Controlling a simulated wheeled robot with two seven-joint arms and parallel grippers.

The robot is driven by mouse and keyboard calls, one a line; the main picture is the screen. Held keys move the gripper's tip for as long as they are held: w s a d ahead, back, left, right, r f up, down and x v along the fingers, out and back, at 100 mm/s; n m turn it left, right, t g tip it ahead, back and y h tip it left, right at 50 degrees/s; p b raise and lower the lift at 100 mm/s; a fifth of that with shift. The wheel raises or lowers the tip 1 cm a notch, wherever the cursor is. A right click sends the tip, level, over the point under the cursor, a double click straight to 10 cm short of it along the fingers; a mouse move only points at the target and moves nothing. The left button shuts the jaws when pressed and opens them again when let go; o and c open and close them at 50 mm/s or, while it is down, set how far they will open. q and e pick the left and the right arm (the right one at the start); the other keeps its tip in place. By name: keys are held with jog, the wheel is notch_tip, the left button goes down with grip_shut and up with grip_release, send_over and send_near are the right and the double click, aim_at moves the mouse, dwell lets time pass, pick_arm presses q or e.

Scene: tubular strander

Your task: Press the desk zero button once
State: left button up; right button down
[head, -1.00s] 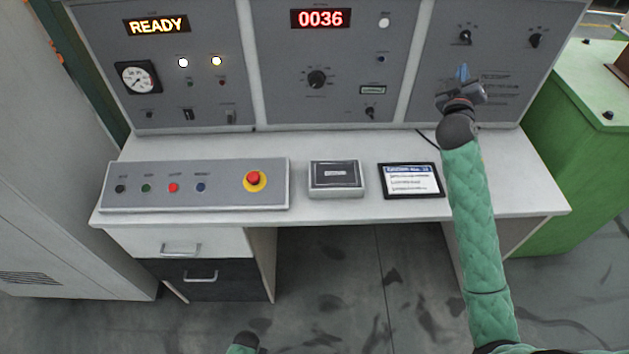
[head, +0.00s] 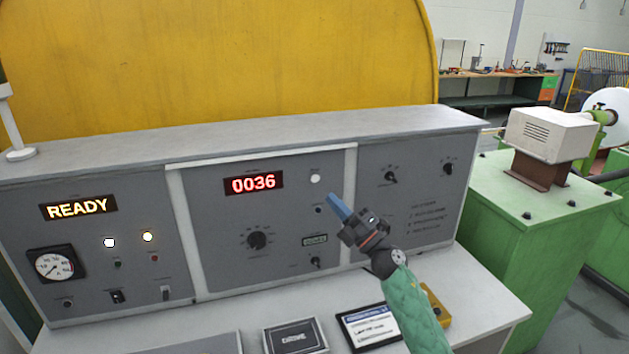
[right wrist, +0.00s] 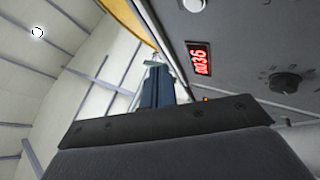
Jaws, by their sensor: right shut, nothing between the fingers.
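A white round button (head: 315,179) sits on the middle desk panel, right of the red counter (head: 254,184) that reads 0036. The label above it is too small to read, so I cannot confirm that it is the zero button. My right gripper (head: 334,200) is shut and empty, its blue fingers pointing up toward the panel, a little below and right of the white button in the picture. I see no contact. In the right wrist view the shut fingers (right wrist: 157,85) show beside the counter (right wrist: 200,58), and a pale round button (right wrist: 194,4) is cut by the top edge. My left gripper is out of view.
The READY display (head: 79,207), gauge (head: 53,265) and two lit lamps are on the left panel. A black rotary knob (head: 257,241) and small switches lie left of and below my gripper. A tablet-like card (head: 368,327) and grey box (head: 295,337) lie on the desktop.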

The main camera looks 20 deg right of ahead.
aim_at(315, 178)
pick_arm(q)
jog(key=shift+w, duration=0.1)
pick_arm(e)
jog(key=shift+a, duration=0.2)
jog(key=shift+d, duration=0.1)
